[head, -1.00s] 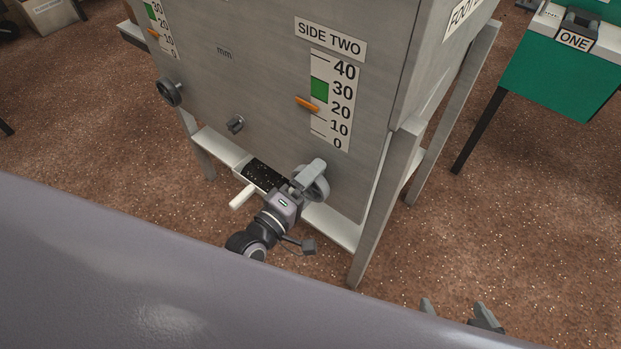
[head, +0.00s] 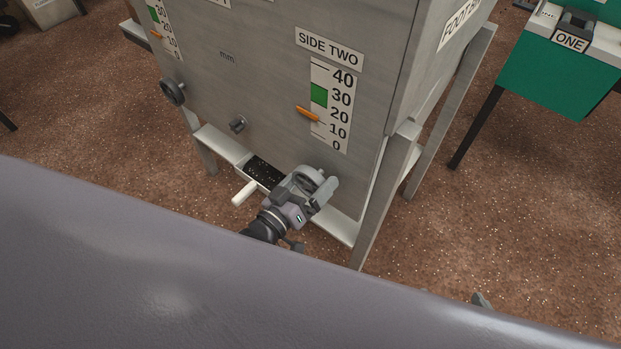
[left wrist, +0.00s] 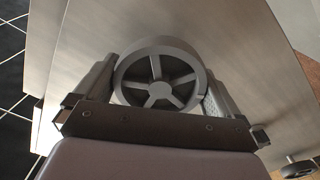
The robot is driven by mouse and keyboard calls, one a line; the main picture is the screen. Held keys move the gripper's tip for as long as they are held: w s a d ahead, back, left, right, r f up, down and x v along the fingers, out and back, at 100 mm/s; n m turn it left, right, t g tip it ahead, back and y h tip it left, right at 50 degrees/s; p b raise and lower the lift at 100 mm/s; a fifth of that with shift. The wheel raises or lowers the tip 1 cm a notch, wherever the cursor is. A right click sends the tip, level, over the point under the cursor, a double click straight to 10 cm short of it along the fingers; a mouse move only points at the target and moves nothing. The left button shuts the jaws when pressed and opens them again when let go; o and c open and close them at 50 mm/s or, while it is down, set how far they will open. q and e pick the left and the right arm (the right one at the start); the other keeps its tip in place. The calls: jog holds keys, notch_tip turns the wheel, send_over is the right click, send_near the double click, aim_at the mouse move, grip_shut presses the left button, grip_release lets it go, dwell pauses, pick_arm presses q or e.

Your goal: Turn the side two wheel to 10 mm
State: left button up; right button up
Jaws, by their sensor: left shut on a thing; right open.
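The side two wheel (head: 310,179), a grey spoked handwheel, is low on the metal cabinet front, below the SIDE TWO label (head: 330,49). In the left wrist view the wheel (left wrist: 158,80) sits between the two fingers. My left gripper (head: 312,187) is shut on its rim. The side two scale (head: 333,105) runs from 0 to 40 with a green band near 30. Only a fingertip of my right gripper (head: 481,300) shows, at the lower edge.
Another handwheel (head: 172,92) and scale (head: 162,27) are at the left of the cabinet. A small grey knob (head: 238,125) is between the wheels. A white handle (head: 244,193) juts out near my left gripper. A green unit labelled ONE (head: 558,75) stands right.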

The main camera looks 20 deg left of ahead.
pick_arm(q)
jog(key=m+p, duration=0.1)
jog(key=m, duration=0.4)
dwell(0.5)
jog(key=o, duration=0.6)
jog(key=shift+s, duration=0.15)
jog(key=p+v, duration=0.1)
jog(key=v, duration=0.6)
dwell(0.4)
